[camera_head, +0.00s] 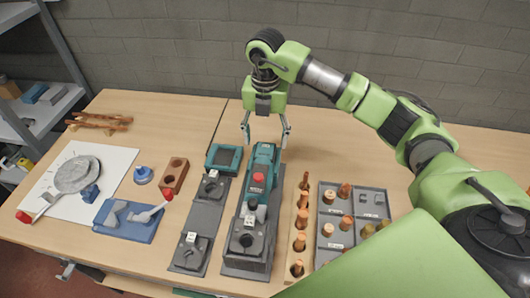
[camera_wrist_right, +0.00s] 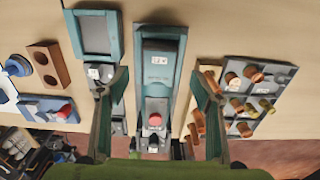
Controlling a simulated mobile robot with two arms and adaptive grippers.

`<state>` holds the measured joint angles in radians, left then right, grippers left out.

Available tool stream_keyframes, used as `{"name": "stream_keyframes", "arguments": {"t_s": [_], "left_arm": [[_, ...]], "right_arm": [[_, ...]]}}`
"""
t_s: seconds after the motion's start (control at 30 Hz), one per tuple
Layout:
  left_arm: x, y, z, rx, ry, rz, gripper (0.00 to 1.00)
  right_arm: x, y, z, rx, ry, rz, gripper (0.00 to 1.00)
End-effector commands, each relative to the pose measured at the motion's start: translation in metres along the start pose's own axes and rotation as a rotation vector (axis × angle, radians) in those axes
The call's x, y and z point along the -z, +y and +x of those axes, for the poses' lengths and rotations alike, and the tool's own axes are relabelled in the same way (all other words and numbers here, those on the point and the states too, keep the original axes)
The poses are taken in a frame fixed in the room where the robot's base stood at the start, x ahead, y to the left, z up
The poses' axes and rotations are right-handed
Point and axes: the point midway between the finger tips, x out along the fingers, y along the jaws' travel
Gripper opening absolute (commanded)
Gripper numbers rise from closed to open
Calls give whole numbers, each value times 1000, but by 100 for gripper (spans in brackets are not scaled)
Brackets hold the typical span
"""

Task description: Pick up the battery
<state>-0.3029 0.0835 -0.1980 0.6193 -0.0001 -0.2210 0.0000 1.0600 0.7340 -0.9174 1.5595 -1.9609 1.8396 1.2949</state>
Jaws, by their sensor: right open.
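A long teal and black device (camera_head: 263,163) with a red knob (camera_head: 258,177) stands on a grey base in the middle of the table. In the right wrist view a dark block (camera_wrist_right: 160,62) sits in the far end of this teal device (camera_wrist_right: 160,34); it looks like the battery, but I cannot tell for sure. My right gripper (camera_head: 266,133) is open and empty above the far end of the device, its fingers spread to either side. In the right wrist view the open fingers (camera_wrist_right: 158,85) flank the device without visible contact. My left gripper is not in view.
Left of the device is a teal-framed screen (camera_head: 223,158) on a grey base. To the right are a wooden rack (camera_head: 301,225) and a grey tray (camera_head: 350,193) with copper fittings. A blue holder (camera_head: 128,220) and a brown block (camera_head: 174,175) lie left.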

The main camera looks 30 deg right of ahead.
Motion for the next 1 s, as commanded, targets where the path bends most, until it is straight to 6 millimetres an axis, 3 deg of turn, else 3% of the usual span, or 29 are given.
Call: {"name": "stream_keyframes", "arguments": {"t_s": [0.17, 0.4, 0.67, 0.87, 1.0], "left_arm": [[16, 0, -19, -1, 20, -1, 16], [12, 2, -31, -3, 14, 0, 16], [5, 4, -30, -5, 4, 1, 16], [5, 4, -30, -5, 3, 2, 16], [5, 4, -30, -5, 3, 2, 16]], "right_arm": [[3, 0, 16, 4, 5, 0, 60], [3, 1, 48, 2, 2, 0, 60], [2, 1, 53, 1, 1, -2, 60], [2, 1, 52, 1, 1, -1, 10], [2, 1, 51, 0, -1, -1, 8]]}}
